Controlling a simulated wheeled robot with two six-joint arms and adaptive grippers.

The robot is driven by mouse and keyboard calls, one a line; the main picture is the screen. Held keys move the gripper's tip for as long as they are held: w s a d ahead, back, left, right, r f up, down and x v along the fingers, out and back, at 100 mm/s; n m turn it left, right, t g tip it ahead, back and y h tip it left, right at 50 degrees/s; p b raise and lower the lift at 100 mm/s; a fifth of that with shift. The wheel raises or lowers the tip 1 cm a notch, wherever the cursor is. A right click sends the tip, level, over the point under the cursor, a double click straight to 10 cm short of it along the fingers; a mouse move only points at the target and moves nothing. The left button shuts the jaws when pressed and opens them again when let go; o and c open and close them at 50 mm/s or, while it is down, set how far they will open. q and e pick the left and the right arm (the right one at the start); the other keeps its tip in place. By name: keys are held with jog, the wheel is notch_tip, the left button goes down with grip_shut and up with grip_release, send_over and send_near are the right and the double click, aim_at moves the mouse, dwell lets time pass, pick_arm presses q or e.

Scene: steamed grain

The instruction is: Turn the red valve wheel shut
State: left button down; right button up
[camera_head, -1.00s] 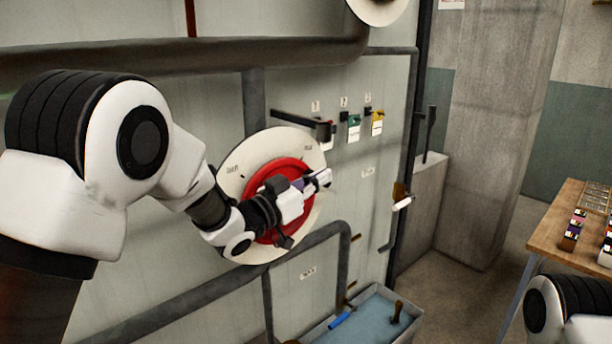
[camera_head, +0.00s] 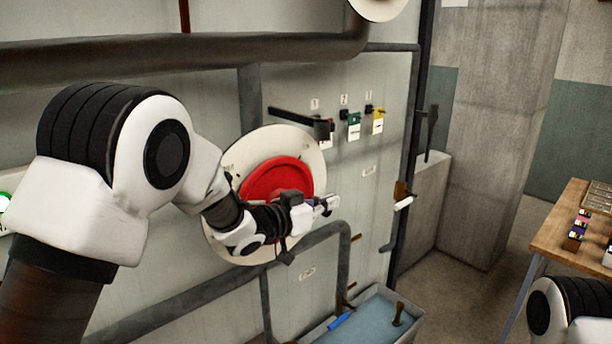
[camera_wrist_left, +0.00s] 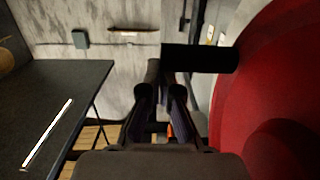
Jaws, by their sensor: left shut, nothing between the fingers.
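The red valve wheel (camera_head: 274,180) sits on a round pale plate (camera_head: 306,149) on the grey wall in the head view. In the left wrist view the red wheel (camera_wrist_left: 275,85) fills the right side, and a short black cylinder (camera_wrist_left: 200,58) sticks out in front of the fingers. My left gripper (camera_head: 331,204) is in front of the wheel's lower right part, and its arm hides the lower part of the wheel. Its fingers (camera_wrist_left: 168,75) are shut with nothing between them. I cannot tell whether they touch the wheel. My right gripper is out of view.
A dark lever (camera_head: 300,121) juts out above the wheel. Tags (camera_head: 354,128) hang on hooks to its right. Pipes (camera_head: 345,235) run below and above (camera_head: 200,48). A blue-lined bin (camera_head: 372,318) stands below, and a wooden table (camera_head: 560,232) stands at the right.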

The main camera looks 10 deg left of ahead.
pick_arm(q)
jog(key=shift+s+a+f+b, duration=0.1)
jog(key=shift+f+b, duration=0.4)
jog(key=shift+f, duration=0.5)
jog(key=shift+s+a+f, duration=0.1)
jog(key=shift+f, duration=0.2)
dwell(0.4)
